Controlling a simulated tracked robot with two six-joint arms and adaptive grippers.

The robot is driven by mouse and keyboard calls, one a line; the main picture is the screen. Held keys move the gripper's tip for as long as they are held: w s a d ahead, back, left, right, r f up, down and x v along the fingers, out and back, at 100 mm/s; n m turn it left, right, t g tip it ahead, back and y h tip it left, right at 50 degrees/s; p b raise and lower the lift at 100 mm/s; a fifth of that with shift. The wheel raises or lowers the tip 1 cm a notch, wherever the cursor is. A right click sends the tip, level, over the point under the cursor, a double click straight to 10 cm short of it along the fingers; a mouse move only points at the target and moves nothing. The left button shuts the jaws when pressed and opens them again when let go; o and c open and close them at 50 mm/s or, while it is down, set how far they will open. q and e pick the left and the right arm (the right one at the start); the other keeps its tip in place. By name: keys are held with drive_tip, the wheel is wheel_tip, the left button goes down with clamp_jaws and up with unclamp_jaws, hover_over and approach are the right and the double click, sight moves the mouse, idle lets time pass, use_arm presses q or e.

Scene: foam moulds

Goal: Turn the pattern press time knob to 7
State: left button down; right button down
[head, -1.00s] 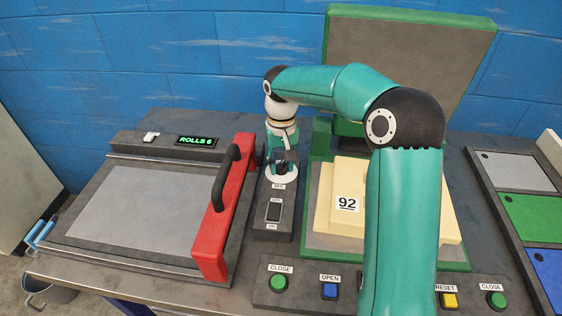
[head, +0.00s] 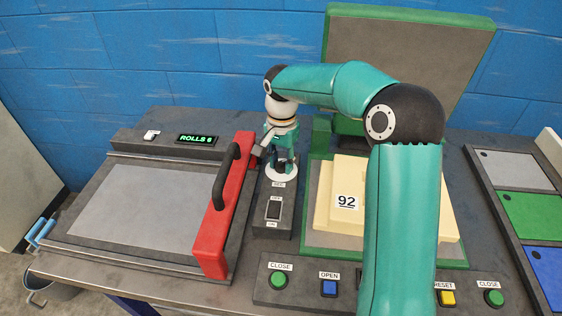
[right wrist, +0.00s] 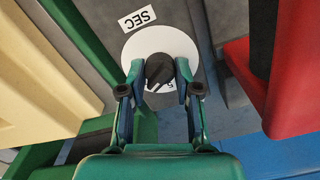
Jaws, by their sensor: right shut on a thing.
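The press time knob (right wrist: 159,69) is a small black knob on a round white dial (right wrist: 150,42), seen in the right wrist view. A label reading SEC (right wrist: 137,18) stands beside the dial. A numeral that looks like 5 shows at the knob's edge; the other numerals are hidden or unclear. My right gripper (right wrist: 159,78) is shut on the knob, one finger on each side. In the head view my right gripper (head: 281,160) points down over the white dial (head: 283,179) and hides most of the knob. My left gripper is not in view.
Left of the dial is a red bar with a black handle (head: 224,178) and a display (head: 196,139) reading ROLLS 6. Right of it is the green press with a cream mould (head: 337,222) marked 92. A rocker switch (head: 274,208) and buttons lie in front.

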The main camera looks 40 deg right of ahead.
sight(282, 162)
idle(0.5)
drive_tip(key=c, duration=0.8)
unclamp_jaws()
wheel_tip(282, 162, up, 12)
drive_tip(key=shift+f, duration=0.1)
